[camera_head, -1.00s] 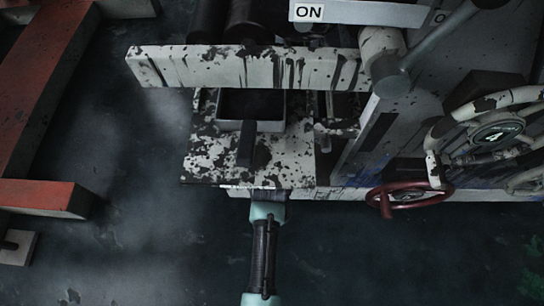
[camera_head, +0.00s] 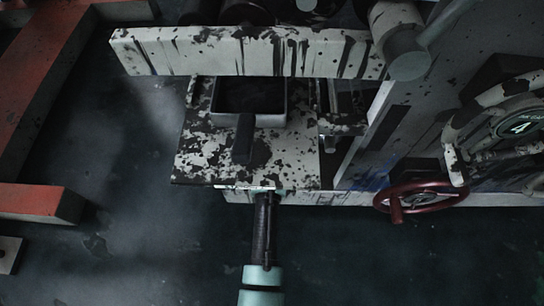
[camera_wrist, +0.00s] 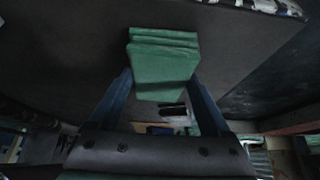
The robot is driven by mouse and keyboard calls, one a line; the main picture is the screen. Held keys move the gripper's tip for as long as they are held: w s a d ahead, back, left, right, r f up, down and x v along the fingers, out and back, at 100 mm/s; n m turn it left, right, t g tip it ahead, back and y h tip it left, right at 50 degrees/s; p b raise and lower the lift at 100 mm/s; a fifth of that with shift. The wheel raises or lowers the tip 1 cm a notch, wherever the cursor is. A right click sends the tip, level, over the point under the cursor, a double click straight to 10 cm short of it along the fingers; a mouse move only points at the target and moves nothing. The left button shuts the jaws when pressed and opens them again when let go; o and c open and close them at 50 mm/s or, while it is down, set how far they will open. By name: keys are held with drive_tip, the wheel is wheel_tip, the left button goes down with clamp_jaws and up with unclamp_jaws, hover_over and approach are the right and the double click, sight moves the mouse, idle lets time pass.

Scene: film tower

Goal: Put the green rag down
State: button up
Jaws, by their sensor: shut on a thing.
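The green rag (camera_wrist: 163,65) shows in the wrist view as a folded, layered bundle. My gripper (camera_wrist: 162,78) is shut on it, with one blue finger on each side. A broad dark surface lies behind the rag; I cannot tell whether the rag touches it. In the head view my arm reaches up to the front edge of a chipped black-and-white platform (camera_head: 205,158). The gripper and the rag are hidden there.
A dark pan-like tray (camera_head: 287,105) with a handle sits on the platform. A chipped white beam (camera_head: 240,52) crosses behind it. A dark red handwheel (camera_head: 420,185) and a larger numbered wheel (camera_head: 520,124) are at the right. A red frame (camera_head: 40,205) stands left, with dark floor between.

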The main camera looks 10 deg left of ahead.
drive_tip(key=o, duration=1.1)
drive_tip(key=shift+f, duration=0.1)
drive_tip(key=shift+o, duration=0.2)
drive_tip(key=shift+s+r+p, duration=0.15)
drive_tip(key=shift+r+p, duration=0.4)
drive_tip(key=shift+p, duration=0.05)
drive_tip(key=s+d+p, duration=0.2)
drive_tip(key=s+p, duration=0.5)
drive_tip(key=s, duration=0.5)
drive_tip(key=shift+d, duration=0.3)
